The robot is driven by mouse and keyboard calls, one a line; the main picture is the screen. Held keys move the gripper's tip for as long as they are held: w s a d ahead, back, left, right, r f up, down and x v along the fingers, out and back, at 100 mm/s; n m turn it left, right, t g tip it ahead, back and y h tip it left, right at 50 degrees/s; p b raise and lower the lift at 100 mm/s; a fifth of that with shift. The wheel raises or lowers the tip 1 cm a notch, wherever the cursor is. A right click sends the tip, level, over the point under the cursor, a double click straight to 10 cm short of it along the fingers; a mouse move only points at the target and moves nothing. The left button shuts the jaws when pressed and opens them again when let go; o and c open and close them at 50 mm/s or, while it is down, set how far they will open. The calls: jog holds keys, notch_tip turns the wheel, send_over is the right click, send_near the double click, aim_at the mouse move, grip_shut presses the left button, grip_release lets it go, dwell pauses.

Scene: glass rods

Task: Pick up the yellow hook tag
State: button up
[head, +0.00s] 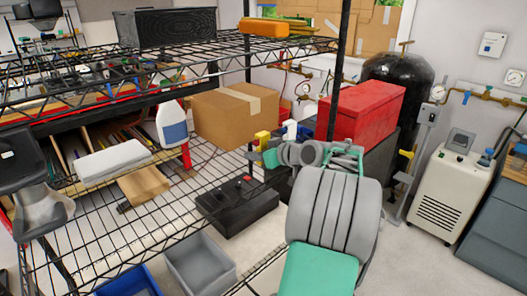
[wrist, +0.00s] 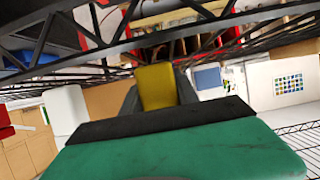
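The yellow hook tag (wrist: 158,87) is upright in the middle of the wrist view, between the grey fingers of my gripper (wrist: 158,100). The fingers touch it on both sides, and its lower part is hidden behind the dark edge of my gripper's body. In the head view the tag (head: 262,137) shows as a small yellow piece at the tip of my gripper (head: 259,148). My gripper is shut on it, in front of the wire shelving and clear of any surface that I can see.
The upper wire shelf (head: 190,72) has a truss edge close by. A red toolbox (head: 362,112) is to the right. Grey and blue bins are below.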

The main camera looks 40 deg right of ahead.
grip_shut()
